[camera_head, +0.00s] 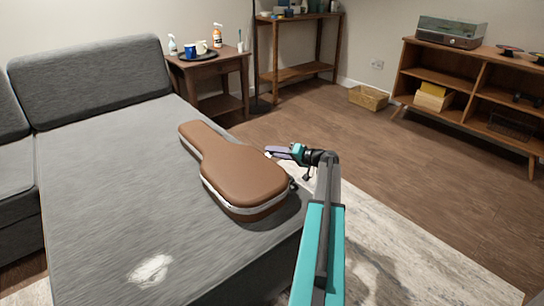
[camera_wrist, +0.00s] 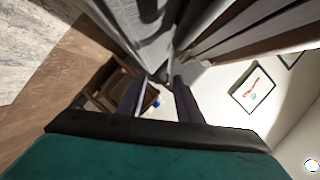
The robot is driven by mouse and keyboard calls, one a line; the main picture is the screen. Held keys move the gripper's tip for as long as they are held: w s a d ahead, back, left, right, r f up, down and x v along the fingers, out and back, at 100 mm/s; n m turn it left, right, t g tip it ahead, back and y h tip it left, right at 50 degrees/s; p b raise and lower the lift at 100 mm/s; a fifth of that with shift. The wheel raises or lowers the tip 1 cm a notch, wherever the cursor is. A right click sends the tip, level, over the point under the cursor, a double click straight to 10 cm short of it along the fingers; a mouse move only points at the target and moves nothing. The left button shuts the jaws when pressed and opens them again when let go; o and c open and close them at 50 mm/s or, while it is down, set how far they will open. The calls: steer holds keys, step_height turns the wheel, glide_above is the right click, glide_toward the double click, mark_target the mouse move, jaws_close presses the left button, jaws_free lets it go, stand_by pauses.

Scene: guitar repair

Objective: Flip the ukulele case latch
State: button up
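The brown ukulele case (camera_head: 245,172) lies closed on the grey sofa, with its narrow neck end toward the back left. A pale seam runs around its side. A small dark part shows at its right edge, but I cannot tell whether it is the latch. My gripper (camera_head: 268,152) is beside the right edge of the case, near its body, with its fingers pointing left. In the wrist view, the two purple-grey fingers (camera_wrist: 160,84) are apart with nothing between them. Brown surfaces with a light band fill the upper right there, probably the case's side.
The grey sofa (camera_head: 110,190) fills the left. A side table (camera_head: 208,64) with a tray, mugs and bottles stands behind it. The wooden floor (camera_head: 400,165) between is clear.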

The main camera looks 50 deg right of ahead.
steer(key=shift+w+a+f, duration=0.1)
steer(key=shift+w+a, duration=0.05)
steer(key=shift+w, duration=0.4)
jaws_close()
steer(key=shift+s+a, duration=0.2)
steer(key=shift+a, duration=0.1)
steer(key=shift+w+d, duration=0.15)
steer(key=shift+d, duration=0.15)
